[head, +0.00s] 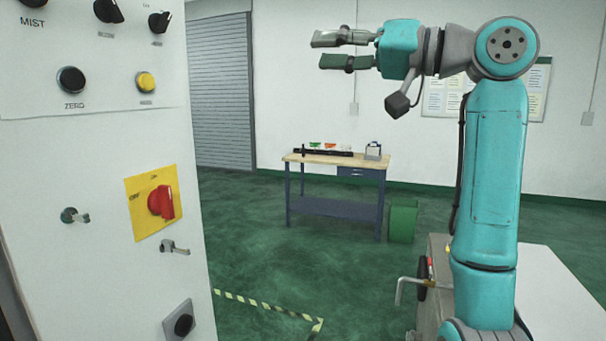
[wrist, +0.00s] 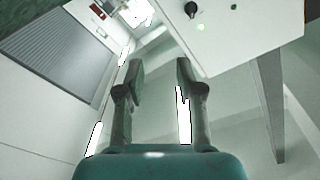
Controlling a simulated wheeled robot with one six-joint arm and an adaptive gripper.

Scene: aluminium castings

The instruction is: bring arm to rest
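My arm stands upright at the right of the head view, with its forearm folded over to the left at the top. My gripper (head: 330,51) is at the arm's end, high in front of the white wall, pointing left. Its two fingers are apart with nothing between them. The fingers also show in the wrist view (wrist: 157,75), spread with an empty gap. My gripper touches nothing in either view.
A control cabinet (head: 90,150) with knobs and a red switch (head: 160,202) on a yellow plate fills the left. A workbench (head: 336,163) stands at the back beside a green bin (head: 402,221). Green floor between is clear. A roller shutter (head: 220,95) is behind.

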